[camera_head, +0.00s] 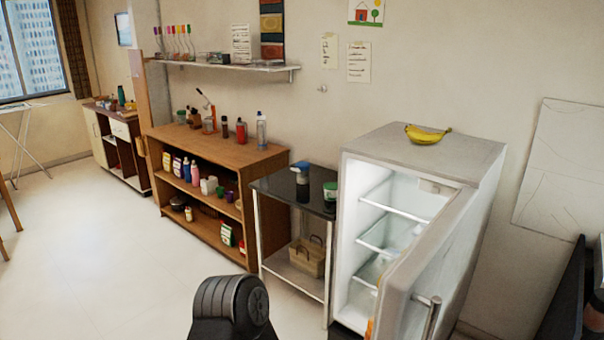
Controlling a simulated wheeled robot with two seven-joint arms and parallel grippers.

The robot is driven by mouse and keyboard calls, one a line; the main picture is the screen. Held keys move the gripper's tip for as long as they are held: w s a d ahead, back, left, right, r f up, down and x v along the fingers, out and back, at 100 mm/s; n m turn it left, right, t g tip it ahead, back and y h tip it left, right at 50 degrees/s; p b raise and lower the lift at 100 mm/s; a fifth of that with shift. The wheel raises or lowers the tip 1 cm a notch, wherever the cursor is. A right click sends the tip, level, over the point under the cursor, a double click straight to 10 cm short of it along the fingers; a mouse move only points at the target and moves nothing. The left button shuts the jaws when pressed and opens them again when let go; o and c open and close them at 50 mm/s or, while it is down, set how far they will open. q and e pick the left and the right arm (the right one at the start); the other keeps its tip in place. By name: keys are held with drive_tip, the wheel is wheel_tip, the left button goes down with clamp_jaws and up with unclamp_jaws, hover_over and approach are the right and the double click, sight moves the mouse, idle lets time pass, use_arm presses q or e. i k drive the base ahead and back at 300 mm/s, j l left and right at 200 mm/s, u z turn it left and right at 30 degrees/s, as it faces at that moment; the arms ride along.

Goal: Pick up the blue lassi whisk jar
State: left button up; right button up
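A small blue item (302,171), which looks like the blue lassi whisk jar, stands upright on the dark top of a small metal-legged side table (266,186). It is small in the view, and its details are hard to make out. A green-and-white container (330,189) stands to its right, close to the fridge. Neither of my grippers shows in the head view. Only a dark, rounded part of my own body shows at the bottom centre, well in front of the table.
A white fridge (412,152) with bananas (427,134) on top stands right of the table, its door (424,262) open toward the front. A wooden shelf unit (222,150) with bottles stands to the left. The floor (110,260) at front left is clear.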

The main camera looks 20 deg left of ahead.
sight(303, 179)
drive_tip(key=i+j+z, duration=0.2)
drive_tip(key=j, duration=1)
drive_tip(key=j+z, duration=0.25)
drive_tip(key=j, duration=0.95)
drive_tip(key=i+j+z, duration=0.2)
drive_tip(key=i+j, duration=0.2)
drive_tip(key=j, duration=0.25)
drive_tip(key=i+j+z, duration=0.2)
drive_tip(key=i+j, duration=0.15)
drive_tip(key=j, duration=0.3)
drive_tip(key=i+j+z, duration=0.15)
drive_tip(key=j, duration=0.25)
drive_tip(key=i+j+z, duration=0.1)
drive_tip(key=j, duration=0.25)
drive_tip(key=i+j, duration=0.4)
